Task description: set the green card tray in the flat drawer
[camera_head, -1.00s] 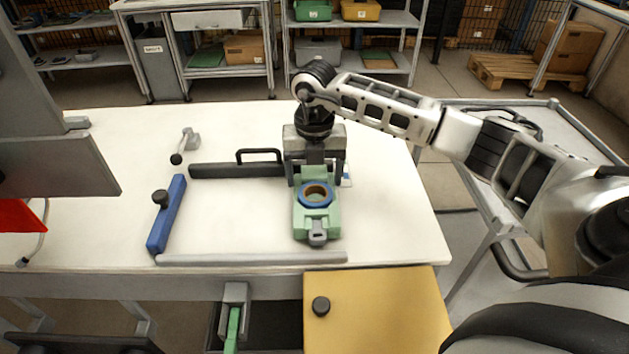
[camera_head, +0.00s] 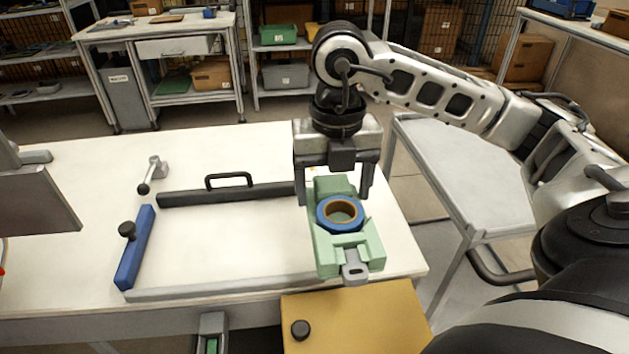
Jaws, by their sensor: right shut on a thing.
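The green card tray (camera_head: 353,251) is pale green, with a grey tab at its near end and a blue-rimmed tape reel (camera_head: 340,213) on it. My right gripper (camera_head: 336,196) is shut on the far part of the tray from above, one finger on each side. The tray looks raised over the table's front right part, close to the edge. Below the front edge are a yellow panel with a black knob (camera_head: 300,329) and, left of it, a grey-and-green piece (camera_head: 212,335), cut off by the frame. I cannot tell which part is the flat drawer. My left gripper is out of view.
On the white table (camera_head: 228,239), a blue bar (camera_head: 135,247), a black bar with a handle (camera_head: 226,194) and a grey strip (camera_head: 221,288) edge a clear area. A small lever (camera_head: 152,176) stands behind. A grey cart (camera_head: 474,176) stands at the right.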

